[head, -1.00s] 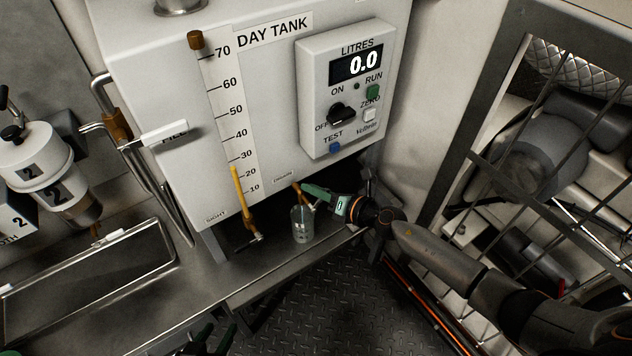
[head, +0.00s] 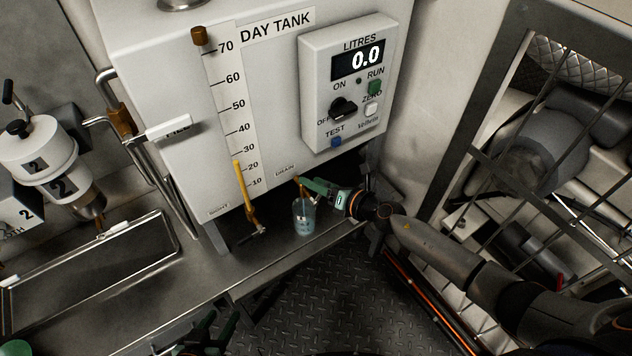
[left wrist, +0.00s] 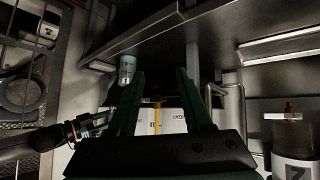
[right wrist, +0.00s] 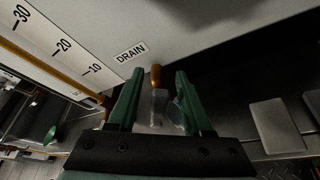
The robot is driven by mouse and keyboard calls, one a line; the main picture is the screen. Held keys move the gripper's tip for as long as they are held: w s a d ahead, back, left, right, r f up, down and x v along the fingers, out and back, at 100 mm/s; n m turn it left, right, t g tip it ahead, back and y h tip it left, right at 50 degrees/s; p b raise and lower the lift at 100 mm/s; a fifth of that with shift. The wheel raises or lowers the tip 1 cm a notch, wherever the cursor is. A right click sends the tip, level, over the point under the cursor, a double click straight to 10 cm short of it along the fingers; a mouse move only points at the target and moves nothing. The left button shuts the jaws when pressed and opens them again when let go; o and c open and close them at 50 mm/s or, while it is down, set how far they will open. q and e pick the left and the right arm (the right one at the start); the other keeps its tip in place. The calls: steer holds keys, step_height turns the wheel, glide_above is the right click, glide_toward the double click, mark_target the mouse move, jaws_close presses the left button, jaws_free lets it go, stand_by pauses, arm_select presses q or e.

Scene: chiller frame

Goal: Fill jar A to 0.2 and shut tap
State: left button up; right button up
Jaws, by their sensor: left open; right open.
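A clear jar (head: 304,218) stands upright on the steel shelf under the day tank's drain, with pale blue liquid in it. It also shows in the left wrist view (left wrist: 127,70). I cannot read its fill level. The orange-brown drain tap (right wrist: 155,76) is above the jar. My right gripper (head: 306,187) is open at the tap, its fingers on either side of it in the right wrist view (right wrist: 154,95); I cannot tell whether they touch. My left gripper (left wrist: 158,80) is open and empty, low at the bottom of the head view (head: 205,335).
The day tank (head: 255,95) carries a scale, a yellow sight tube (head: 241,185) and a panel reading 0.0 litres (head: 359,61). A steel tray (head: 110,262) and a canister marked 2 (head: 50,165) are at left. A barred frame (head: 480,150) stands at right.

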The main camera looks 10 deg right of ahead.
arm_select(q)
steer(key=shift+s, duration=0.15)
steer(key=shift+s+a+r+p, duration=0.25)
steer(key=shift+a+p, duration=0.2)
steer(key=shift+p, duration=0.35)
arm_select(e)
steer(key=v, duration=1.2)
steer(key=shift+s, duration=0.2)
arm_select(q)
steer(key=shift+w+r, duration=0.15)
steer(key=shift+r, duration=0.05)
arm_select(e)
steer(key=shift+d+r, duration=0.1)
steer(key=shift+d, duration=0.05)
stand_by(1.6)
